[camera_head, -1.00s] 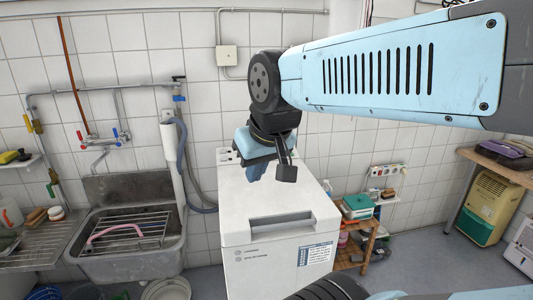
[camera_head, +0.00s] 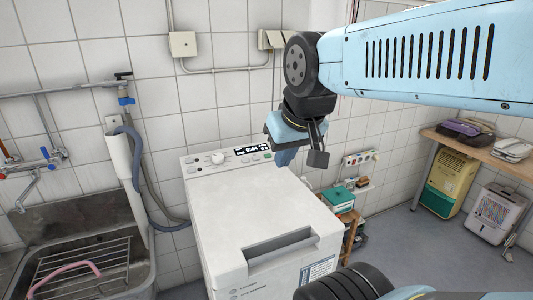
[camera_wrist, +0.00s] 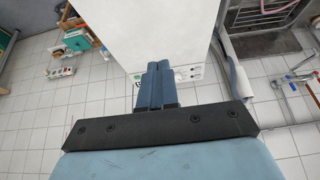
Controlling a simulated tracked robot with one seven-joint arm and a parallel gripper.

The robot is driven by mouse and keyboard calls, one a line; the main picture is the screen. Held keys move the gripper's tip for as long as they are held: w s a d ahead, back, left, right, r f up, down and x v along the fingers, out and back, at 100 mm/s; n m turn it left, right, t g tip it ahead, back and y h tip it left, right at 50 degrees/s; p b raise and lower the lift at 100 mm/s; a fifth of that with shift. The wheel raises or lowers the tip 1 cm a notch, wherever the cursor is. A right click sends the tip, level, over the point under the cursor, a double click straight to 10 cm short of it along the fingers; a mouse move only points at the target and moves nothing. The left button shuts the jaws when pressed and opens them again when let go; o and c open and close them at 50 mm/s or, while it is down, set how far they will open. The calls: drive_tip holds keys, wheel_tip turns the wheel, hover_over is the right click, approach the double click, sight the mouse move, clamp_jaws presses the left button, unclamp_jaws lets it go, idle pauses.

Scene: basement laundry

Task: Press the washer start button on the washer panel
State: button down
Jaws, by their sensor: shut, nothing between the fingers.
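The white washer (camera_head: 225,215) stands against the tiled wall in the head view. Its control panel (camera_head: 205,165) runs along the back of its top, with a round knob (camera_head: 218,158), a small lit display and several small buttons (camera_head: 262,156) to the right. I cannot tell which is the start button. My gripper (camera_head: 284,160) is shut and empty, in front of or above the panel's right end, with no clear contact. In the wrist view my blue fingertips (camera_wrist: 158,66) are together; the washer (camera_wrist: 160,30) lies beyond, and they hide part of its panel (camera_wrist: 188,74).
A sink (camera_head: 110,265) with a rack stands left of the washer. A grey hose (camera_head: 150,195) and pipes run between them. A small shelf (camera_head: 350,215) with a green box stands to the right. A wooden bench (camera_head: 480,160) is at far right.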

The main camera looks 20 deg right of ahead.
drive_tip(key=shift+w, duration=0.1)
drive_tip(key=n+g+h, duration=0.2)
drive_tip(key=n+h, duration=0.7)
hover_over(268, 156)
drive_tip(key=s, duration=0.3)
wheel_tip(268, 156, down, 15)
drive_tip(key=shift+s+a, duration=0.15)
drive_tip(key=shift+a, duration=0.25)
drive_tip(key=shift+f, duration=0.1)
drive_tip(key=shift+w+f, duration=0.4)
drive_tip(key=shift+f, duration=1)
drive_tip(key=shift+w+f, duration=0.4)
drive_tip(key=shift+f, duration=0.95)
drive_tip(key=shift+w+f, duration=0.4)
drive_tip(key=shift+f, duration=1)
drive_tip(key=shift+f, duration=0.1)
